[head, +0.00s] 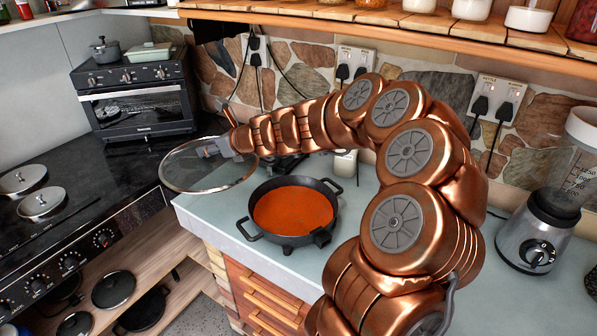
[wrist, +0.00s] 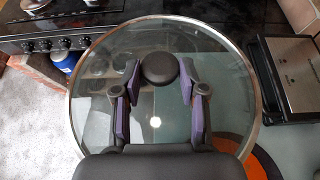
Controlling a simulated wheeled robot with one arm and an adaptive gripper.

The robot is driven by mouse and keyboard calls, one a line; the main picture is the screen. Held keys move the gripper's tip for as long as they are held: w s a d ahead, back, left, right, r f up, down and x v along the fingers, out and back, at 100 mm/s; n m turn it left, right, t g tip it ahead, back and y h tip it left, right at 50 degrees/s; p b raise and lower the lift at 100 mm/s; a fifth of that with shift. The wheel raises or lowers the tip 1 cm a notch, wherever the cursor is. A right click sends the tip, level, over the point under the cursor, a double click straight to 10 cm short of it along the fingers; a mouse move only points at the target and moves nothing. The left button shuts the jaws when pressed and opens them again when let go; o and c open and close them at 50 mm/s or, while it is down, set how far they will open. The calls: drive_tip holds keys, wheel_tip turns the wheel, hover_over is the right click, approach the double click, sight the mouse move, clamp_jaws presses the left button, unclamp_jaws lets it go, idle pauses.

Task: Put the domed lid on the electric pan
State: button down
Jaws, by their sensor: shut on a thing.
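The domed lid (head: 190,176) is clear glass with a metal rim and a dark knob. My gripper (head: 211,149) is shut on its knob and holds it in the air, left of the electric pan. In the wrist view the lid (wrist: 102,125) fills the middle, with its knob between the purple-padded fingers of my gripper (wrist: 160,82). The electric pan (head: 291,241) is black with side handles, holds orange-red food and stands uncovered on the pale counter. Part of the pan's orange contents (wrist: 262,164) shows at lower right in the wrist view.
A stove (head: 35,215) with several metal-lidded burners is at left. A toaster oven (head: 137,105) stands behind it. A blender (head: 537,235) is at right on the counter (head: 235,213). Plugs and cables hang along the stone wall, below a wooden shelf (head: 420,25).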

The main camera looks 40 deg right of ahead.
drive_tip(key=shift+n+y, duration=0.5)
drive_tip(key=d, duration=0.3)
drive_tip(key=s+d+f+b, duration=0.1)
drive_tip(key=d, duration=0.1)
drive_tip(key=d+f+b, duration=0.1)
drive_tip(key=d, duration=0.2)
drive_tip(key=shift+s+d, duration=0.25)
drive_tip(key=shift+d, duration=0.1)
drive_tip(key=s+d+f+n+g+y+b, duration=0.3)
drive_tip(key=s+d+f+n+b, duration=0.1)
drive_tip(key=s+d+f+b, duration=0.3)
drive_tip(key=s+d+f, duration=0.2)
drive_tip(key=s+f, duration=0.1)
drive_tip(key=s, duration=0.1)
drive_tip(key=shift+s+d+y+b, duration=0.15)
drive_tip(key=shift+d+y+b, duration=0.15)
drive_tip(key=shift+d, duration=0.1)
drive_tip(key=shift+s+p, duration=0.1)
drive_tip(key=shift+p, duration=0.75)
idle(0.5)
drive_tip(key=shift+f, duration=0.2)
idle(0.4)
drive_tip(key=shift+f, duration=0.7)
drive_tip(key=shift+d+f, duration=0.1)
drive_tip(key=shift+f, duration=0.45)
idle(0.5)
